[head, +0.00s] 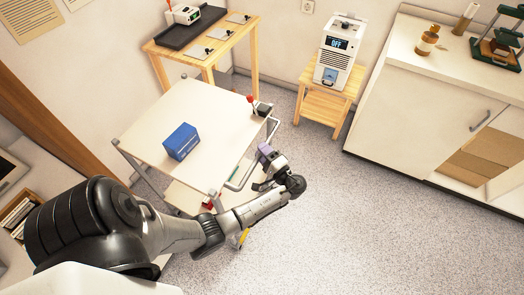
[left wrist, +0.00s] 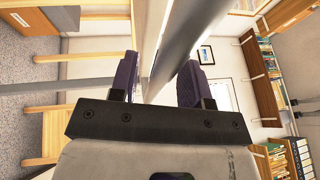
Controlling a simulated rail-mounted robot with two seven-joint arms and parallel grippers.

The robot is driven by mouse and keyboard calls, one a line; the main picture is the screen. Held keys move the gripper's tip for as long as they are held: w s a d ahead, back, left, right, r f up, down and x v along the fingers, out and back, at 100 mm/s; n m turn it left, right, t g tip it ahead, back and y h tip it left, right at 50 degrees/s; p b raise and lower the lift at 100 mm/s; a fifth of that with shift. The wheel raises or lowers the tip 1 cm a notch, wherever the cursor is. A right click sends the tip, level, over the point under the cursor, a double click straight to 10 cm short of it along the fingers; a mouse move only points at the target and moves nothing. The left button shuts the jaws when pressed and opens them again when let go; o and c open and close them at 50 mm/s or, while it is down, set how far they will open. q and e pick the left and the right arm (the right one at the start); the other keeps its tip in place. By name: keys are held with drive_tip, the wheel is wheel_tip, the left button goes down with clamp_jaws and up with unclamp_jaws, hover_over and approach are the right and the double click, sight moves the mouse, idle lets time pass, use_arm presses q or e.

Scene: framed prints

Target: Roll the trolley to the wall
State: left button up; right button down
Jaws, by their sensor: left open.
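The trolley (head: 190,105) stands left of centre in the head view, with a pale top, grey corner posts and a lower shelf. A blue box (head: 181,142) sits on its top. A pale tubular handle (head: 274,128) is on its right side. My left gripper (head: 266,158) is at that side, low beside the handle, with its purple fingers apart. In the left wrist view, a pale bar (left wrist: 178,45) runs between the open fingers (left wrist: 158,85); I cannot tell whether they touch it. My right gripper is out of view.
A wooden table (head: 215,53) stands by the wall (head: 110,45) behind the trolley. A white device (head: 338,55) sits on a wooden stand (head: 323,103). A white cabinet (head: 410,105) is at right. Speckled floor (head: 340,215) is clear between trolley and cabinet.

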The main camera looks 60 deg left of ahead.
use_arm(q)
drive_tip(key=shift+a, duration=0.15)
drive_tip(key=shift+c, duration=0.3)
clamp_jaws()
